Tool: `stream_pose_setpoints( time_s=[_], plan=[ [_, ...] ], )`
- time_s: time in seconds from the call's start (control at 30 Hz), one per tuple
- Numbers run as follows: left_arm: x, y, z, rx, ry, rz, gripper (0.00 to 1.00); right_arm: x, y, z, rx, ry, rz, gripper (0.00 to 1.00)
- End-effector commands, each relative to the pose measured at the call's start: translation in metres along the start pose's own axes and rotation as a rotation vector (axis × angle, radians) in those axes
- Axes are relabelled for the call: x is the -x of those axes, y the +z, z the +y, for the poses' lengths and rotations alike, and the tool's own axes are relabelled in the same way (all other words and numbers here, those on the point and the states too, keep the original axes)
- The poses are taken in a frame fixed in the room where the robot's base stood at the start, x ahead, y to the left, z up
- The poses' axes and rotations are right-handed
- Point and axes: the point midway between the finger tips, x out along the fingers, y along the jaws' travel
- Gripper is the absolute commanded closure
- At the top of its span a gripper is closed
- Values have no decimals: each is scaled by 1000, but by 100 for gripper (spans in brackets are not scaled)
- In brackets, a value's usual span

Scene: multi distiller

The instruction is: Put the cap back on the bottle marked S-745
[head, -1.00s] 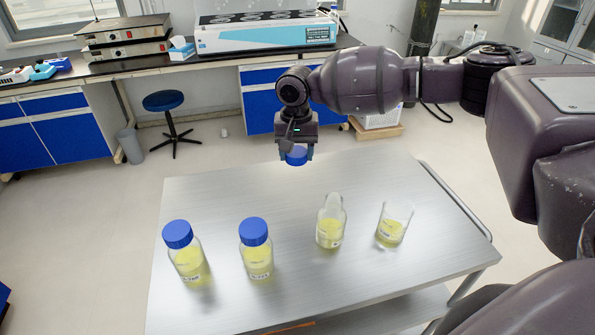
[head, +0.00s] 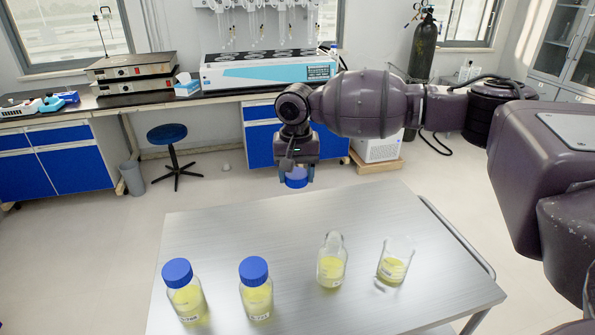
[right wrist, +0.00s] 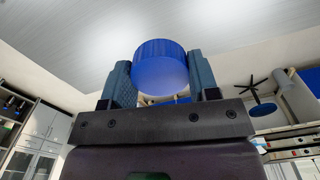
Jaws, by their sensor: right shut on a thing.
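My right gripper (head: 296,179) is shut on a blue cap (head: 297,178) and holds it above the far edge of the metal table (head: 215,235). In the right wrist view the cap (right wrist: 161,66) sits between the two fingers. An uncapped clear bottle (head: 331,262) with yellow liquid stands upright right of centre on the table. Two bottles with blue caps, one at the left (head: 184,292) and one at its right (head: 256,289), hold yellow liquid. Their labels are too small to read surely. My left gripper is not in view.
A glass beaker (head: 394,262) with yellow liquid stands right of the uncapped bottle. The table's far half is clear. A back bench (head: 150,98) carries lab devices, with a blue stool (head: 170,135) before it.

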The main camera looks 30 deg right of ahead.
Motion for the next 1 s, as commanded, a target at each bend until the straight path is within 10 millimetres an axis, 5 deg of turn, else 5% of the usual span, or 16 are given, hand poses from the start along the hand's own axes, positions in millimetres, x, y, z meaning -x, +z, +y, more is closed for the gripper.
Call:
stream_pose_setpoints(
  time_s=[0.3, 0.5, 0.93, 1.0],
  plan=[
    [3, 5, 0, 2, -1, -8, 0, -50, 87, -15, 283, 19, -10, 67],
    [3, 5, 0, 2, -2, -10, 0, -66, 134, -19, 428, 5, -3, 67],
    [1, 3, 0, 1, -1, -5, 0, -71, 151, -20, 482, -5, 1, 67],
    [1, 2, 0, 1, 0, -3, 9, -71, 151, -20, 482, -5, 1, 67]
  ],
)
